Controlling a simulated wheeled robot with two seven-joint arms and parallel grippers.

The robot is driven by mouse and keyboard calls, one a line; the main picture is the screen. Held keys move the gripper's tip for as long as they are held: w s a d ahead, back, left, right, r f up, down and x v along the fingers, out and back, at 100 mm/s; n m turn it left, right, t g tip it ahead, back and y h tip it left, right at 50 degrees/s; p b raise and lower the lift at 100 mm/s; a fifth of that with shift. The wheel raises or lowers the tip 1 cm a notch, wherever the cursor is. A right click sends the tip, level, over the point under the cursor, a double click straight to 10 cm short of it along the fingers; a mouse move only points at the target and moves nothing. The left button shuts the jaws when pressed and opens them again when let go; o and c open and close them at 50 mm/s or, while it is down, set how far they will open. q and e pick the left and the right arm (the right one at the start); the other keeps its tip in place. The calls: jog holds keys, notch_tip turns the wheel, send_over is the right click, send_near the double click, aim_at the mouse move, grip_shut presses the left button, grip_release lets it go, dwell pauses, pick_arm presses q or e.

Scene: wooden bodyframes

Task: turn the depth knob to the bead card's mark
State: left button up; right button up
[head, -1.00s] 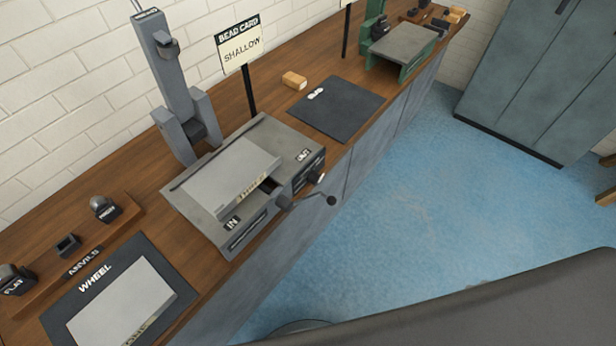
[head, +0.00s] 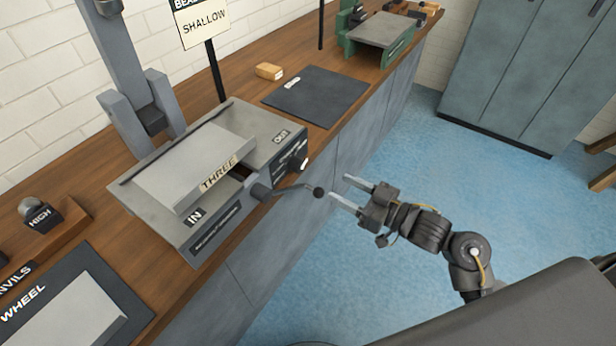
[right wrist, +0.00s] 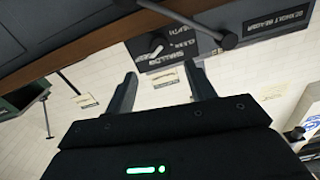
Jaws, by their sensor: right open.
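The bead card (head: 203,27) stands on a black post behind the grey bead machine (head: 262,125) and reads SHALLOW. The depth knob (right wrist: 157,42) is a small dark round knob with a pale pointer, on a dark plate with printed marks on the machine's front; one reads SHALLOW. I cannot tell surely which mark it points to. In the head view the knob (head: 301,165) is small on the front's right side. My right gripper (head: 341,188) is open and empty, in front of the machine, apart from the knob. In the right wrist view its fingers (right wrist: 161,72) point toward the knob. My left gripper is out of view.
A crank with a dark ball end (head: 318,192) sticks out from the machine's front, close to my right fingertips. A dark mat (head: 316,95) and wooden block (head: 269,71) lie beyond. The blue floor (head: 420,140) is open.

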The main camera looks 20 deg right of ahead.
aim_at(302, 168)
jog(key=x, duration=1)
jog(key=shift+w+a, duration=0.25)
jog(key=shift+w, duration=0.05)
